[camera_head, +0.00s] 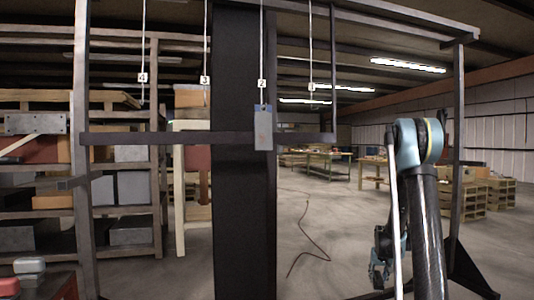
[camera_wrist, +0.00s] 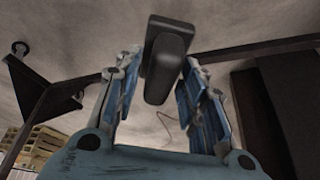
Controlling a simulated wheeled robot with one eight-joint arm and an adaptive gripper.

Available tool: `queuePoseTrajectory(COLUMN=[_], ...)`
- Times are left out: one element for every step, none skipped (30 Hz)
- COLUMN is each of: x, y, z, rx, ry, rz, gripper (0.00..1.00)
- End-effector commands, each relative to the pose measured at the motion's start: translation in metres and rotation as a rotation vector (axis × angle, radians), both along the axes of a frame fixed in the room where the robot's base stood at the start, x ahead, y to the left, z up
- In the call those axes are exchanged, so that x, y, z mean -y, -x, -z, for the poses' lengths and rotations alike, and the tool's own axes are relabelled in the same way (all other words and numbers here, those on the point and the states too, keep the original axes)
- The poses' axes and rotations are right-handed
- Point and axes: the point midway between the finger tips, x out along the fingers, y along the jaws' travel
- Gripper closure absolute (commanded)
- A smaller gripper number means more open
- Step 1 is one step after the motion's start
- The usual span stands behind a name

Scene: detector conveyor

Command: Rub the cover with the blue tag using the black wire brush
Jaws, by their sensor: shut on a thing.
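A black block-like thing with a rounded grip, seemingly the black wire brush (camera_wrist: 166,66), is between the fingers of my gripper (camera_wrist: 160,72) in the wrist view. My gripper is shut on it; no bristles can be made out. No clear blue tag shows. Small pale grey box-like things with red parts (camera_head: 29,265) sit at the lower left. My gripper is apart from the hanging plate.
A dark metal frame (camera_head: 150,139) with a crossbar and a wide black column (camera_head: 240,210) stands ahead. Other numbered cords hang empty. Shelves with boxes (camera_head: 124,188) stand at the left. A thin dark cable (camera_head: 308,230) lies on open floor. Tables and pallets are farther back.

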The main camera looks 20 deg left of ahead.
Motion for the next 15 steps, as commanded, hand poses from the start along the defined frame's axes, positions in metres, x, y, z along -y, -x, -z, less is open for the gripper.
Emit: queuePoseTrajectory(x=[-0.002, -0.003, -0.004, -0.005, -0.006, -0.007, -0.007, -0.008, -0.008, -0.009, -0.009, -0.011, -0.012, -0.015, -0.019], y=[0.0, 0.0, 0.0, 0.0, 0.0, 0.0, 0.0, 0.0, 0.0, 0.0, 0.0, -0.001, -0.003, -0.005, -0.009], z=[0.0, 0.0, 0.0, 0.0, 0.0, 0.0, 0.0, 0.0, 0.0, 0.0, 0.0, -0.002, -0.004, -0.006, -0.012], rx=[0.0, 0.0, 0.0, 0.0, 0.0, 0.0, 0.0, 0.0, 0.0, 0.0, 0.001, 0.003, 0.006, 0.01, 0.018], ry=[0.0, 0.0, 0.0, 0.0, 0.0, 0.0, 0.0, 0.0, 0.0, 0.0, 0.0, 0.003, 0.005, 0.008, 0.016], rz=[-0.002, -0.003, -0.005, -0.005, -0.007, -0.008, -0.009, -0.009, -0.01, -0.01, -0.011, -0.014, -0.017, -0.023, -0.033], gripper=[0.81, 0.81, 0.81, 0.81, 0.81, 0.81, 0.81, 0.81, 0.81, 0.81, 0.81, 0.81, 0.81, 0.81, 0.81])
